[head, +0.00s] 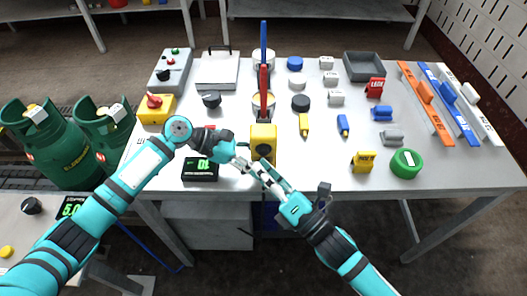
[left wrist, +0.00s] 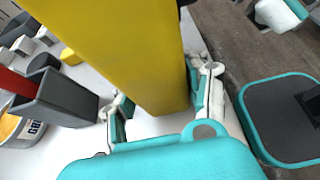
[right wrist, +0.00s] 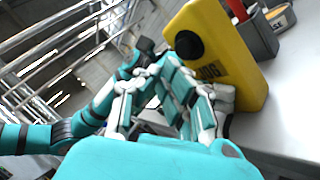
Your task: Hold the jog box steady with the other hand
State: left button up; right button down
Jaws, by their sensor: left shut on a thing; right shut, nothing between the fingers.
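The yellow jog box (head: 263,138) stands upright near the front edge of the white table, a dark round button on its front face. It fills the middle of the left wrist view (left wrist: 125,45). My left gripper (head: 244,160) comes from the left and is shut on the jog box, one finger on each side. My right gripper (head: 258,168) is shut and empty just in front of the jog box. In the right wrist view its closed fingers (right wrist: 165,70) are close to the box's face, below the button (right wrist: 188,44); contact cannot be told.
A black display (head: 200,169) with green digits lies left of the jog box. A red-handled holder (head: 263,85) stands behind it. Yellow and blue small parts, a yellow tag block (head: 363,161) and a green roll (head: 406,163) are to the right. The table's front edge is close.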

jog(key=shift+w, duration=0.1)
dwell(0.6)
jog(key=shift+w, duration=0.35)
jog(key=shift+w, duration=0.45)
dwell(1.7)
dwell(2.2)
jog(key=shift+s, duration=0.9)
jog(key=s, duration=0.5)
dwell(0.9)
